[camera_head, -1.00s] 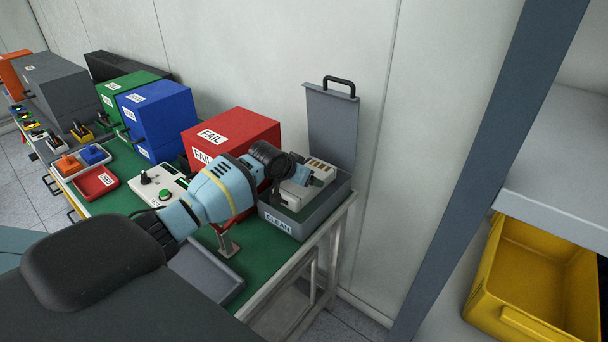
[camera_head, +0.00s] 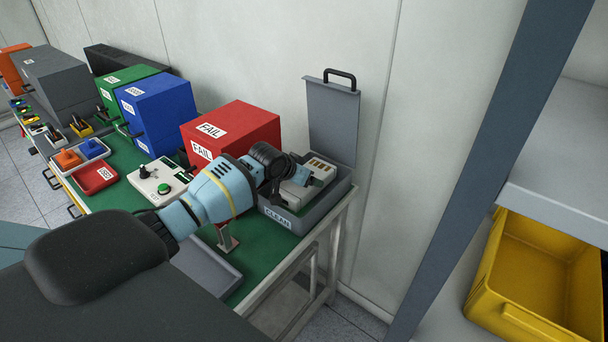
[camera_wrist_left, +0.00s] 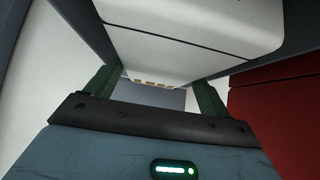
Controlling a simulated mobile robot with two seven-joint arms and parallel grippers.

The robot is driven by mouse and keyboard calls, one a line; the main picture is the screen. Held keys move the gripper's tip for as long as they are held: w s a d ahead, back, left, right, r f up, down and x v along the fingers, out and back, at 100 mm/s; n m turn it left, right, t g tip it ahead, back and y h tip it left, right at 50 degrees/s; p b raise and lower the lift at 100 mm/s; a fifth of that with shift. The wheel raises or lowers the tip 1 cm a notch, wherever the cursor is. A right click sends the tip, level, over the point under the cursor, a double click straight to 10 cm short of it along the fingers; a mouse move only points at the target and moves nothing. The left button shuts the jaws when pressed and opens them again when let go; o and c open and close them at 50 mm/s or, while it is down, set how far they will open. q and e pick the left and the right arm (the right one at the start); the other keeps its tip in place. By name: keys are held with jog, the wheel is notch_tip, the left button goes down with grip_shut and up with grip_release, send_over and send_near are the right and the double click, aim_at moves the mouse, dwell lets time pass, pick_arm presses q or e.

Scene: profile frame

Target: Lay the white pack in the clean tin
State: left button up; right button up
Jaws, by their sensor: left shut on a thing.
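The clean tin (camera_head: 312,221) is a grey open box with a "CLEAN" label, at the right end of the green bench. Its lid (camera_head: 332,125) stands upright at the back. The white pack (camera_head: 294,193), with tan marks at one end, is inside the tin's outline, partly hidden by my left arm. My left gripper (camera_head: 308,178) is shut on it over the tin. In the left wrist view the pack (camera_wrist_left: 190,45) fills the top, between the two green fingers (camera_wrist_left: 155,92). Whether it touches the tin floor, I cannot tell. My right gripper is not in view.
A red "FAIL" box (camera_head: 240,128) stands just left of the tin. A white device with a green button (camera_head: 163,187) and a grey tray (camera_head: 207,270) are on the bench. A yellow bin (camera_head: 545,275) is at the right. The wall is close behind the tin.

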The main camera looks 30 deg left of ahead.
aim_at(291, 189)
pick_arm(q)
jog(key=shift+f, duration=0.7)
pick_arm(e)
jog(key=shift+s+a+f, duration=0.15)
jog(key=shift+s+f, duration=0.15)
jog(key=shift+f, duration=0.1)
pick_arm(q)
jog(key=shift+f+b, duration=0.5)
jog(key=shift+f, duration=0.35)
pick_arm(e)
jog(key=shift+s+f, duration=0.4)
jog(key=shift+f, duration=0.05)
pick_arm(q)
jog(key=o, duration=1.3)
jog(key=shift+f, duration=0.1)
jog(key=p+v, duration=0.1)
jog(key=v, duration=0.6)
jog(key=shift+p, duration=0.3)
jog(key=shift+s+r, duration=0.3)
jog(key=shift+r, duration=0.1)
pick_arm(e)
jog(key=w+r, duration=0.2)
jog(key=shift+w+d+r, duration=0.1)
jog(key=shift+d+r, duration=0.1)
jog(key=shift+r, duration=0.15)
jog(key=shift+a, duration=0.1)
